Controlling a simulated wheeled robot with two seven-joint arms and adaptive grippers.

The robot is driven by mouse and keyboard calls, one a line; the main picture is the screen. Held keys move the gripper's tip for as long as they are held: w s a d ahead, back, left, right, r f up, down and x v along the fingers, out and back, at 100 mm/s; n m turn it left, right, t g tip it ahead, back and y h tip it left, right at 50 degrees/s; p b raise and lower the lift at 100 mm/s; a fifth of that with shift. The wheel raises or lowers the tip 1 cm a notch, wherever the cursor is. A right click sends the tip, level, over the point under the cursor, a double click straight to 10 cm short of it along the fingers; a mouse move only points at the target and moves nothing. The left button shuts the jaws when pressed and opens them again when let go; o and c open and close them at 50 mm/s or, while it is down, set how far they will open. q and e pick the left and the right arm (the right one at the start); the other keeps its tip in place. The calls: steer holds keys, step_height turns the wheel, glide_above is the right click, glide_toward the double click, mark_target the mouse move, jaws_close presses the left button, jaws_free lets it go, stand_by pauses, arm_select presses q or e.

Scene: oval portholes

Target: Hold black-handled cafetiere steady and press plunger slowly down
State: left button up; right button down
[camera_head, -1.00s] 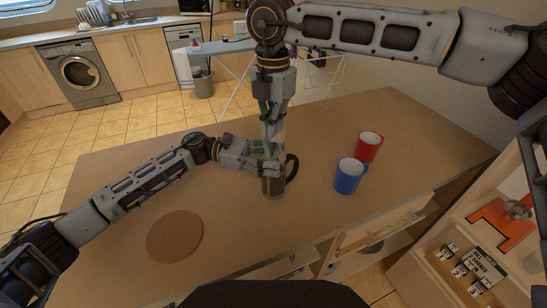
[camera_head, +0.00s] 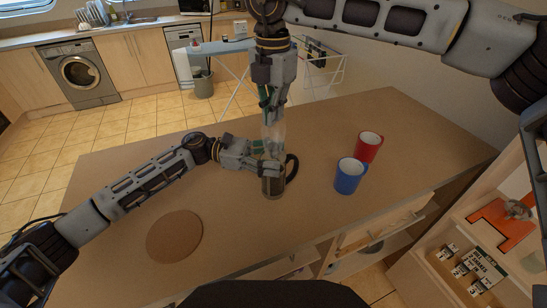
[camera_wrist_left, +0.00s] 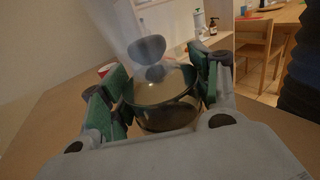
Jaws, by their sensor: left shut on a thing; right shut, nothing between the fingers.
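The black-handled cafetiere (camera_head: 273,187) stands upright on the table, its black handle (camera_head: 292,168) turned to the right. My left gripper (camera_head: 268,167) is shut around its upper body from the left. In the left wrist view the dark-rimmed glass cafetiere (camera_wrist_left: 162,115) sits between the green-padded fingers of my left gripper (camera_wrist_left: 158,92). My right gripper (camera_head: 272,140) points down from above, shut and empty, just over the cafetiere's top.
A blue mug (camera_head: 349,178) and a red mug (camera_head: 369,147) stand to the right of the cafetiere. A round cork mat (camera_head: 174,237) lies at the front left. The table (camera_head: 120,185) is otherwise clear. A shelf unit stands at the lower right.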

arm_select(q)
steer(key=o, duration=1.6)
steer(key=shift+o, duration=0.2)
steer(key=shift+a, duration=0.1)
steer(key=w+a, duration=0.2)
steer(key=a, duration=0.9)
steer(key=shift+a, duration=0.35)
